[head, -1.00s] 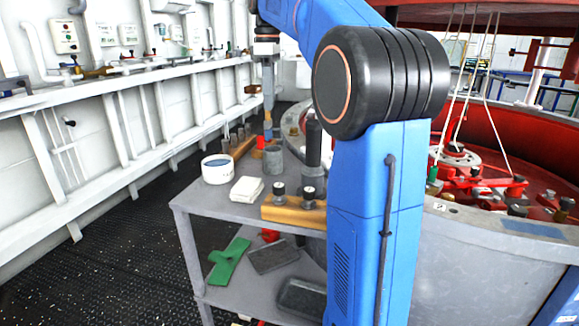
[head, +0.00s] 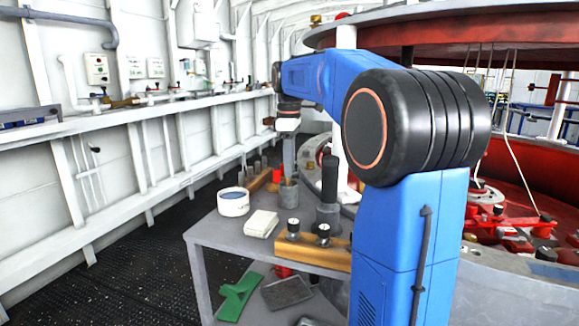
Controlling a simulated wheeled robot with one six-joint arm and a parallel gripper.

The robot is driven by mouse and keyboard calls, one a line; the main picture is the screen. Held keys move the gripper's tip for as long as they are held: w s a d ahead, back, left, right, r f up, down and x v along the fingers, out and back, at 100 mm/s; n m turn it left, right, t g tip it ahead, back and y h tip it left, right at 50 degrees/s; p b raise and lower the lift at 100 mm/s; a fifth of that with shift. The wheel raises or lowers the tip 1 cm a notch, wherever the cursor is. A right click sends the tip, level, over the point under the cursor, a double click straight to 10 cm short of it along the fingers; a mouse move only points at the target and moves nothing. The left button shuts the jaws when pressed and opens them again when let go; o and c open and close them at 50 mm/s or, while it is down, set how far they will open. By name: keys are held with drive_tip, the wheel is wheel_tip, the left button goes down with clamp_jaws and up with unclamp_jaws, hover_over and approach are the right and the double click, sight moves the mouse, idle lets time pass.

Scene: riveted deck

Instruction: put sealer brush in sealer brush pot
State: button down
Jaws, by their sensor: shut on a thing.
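The sealer brush pot, a grey cylinder (head: 288,196), stands upright on the grey cart top, behind the white tub. My gripper (head: 289,173) points down right above it and is shut on the sealer brush (head: 289,181). Only a small brownish part of the brush shows, between the fingertips and the pot's mouth. Its lower end is hidden by the pot's wall, so it appears to reach into the mouth. I cannot tell how deep it sits or whether it touches the pot.
On the cart top (head: 222,234) stand a white tub (head: 233,202), a folded white cloth (head: 261,224), a brown block with black knobs (head: 309,250) and a tall dark cylinder (head: 329,180) close right of the pot. A red item (head: 278,174) is behind it. A green piece (head: 239,296) lies on the lower shelf.

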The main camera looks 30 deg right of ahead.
drive_tip(key=c, duration=1.6)
unclamp_jaws()
drive_tip(key=shift+f, duration=0.1)
wheel_tip(320, 180, up, 12)
drive_tip(key=shift+r, duration=0.1)
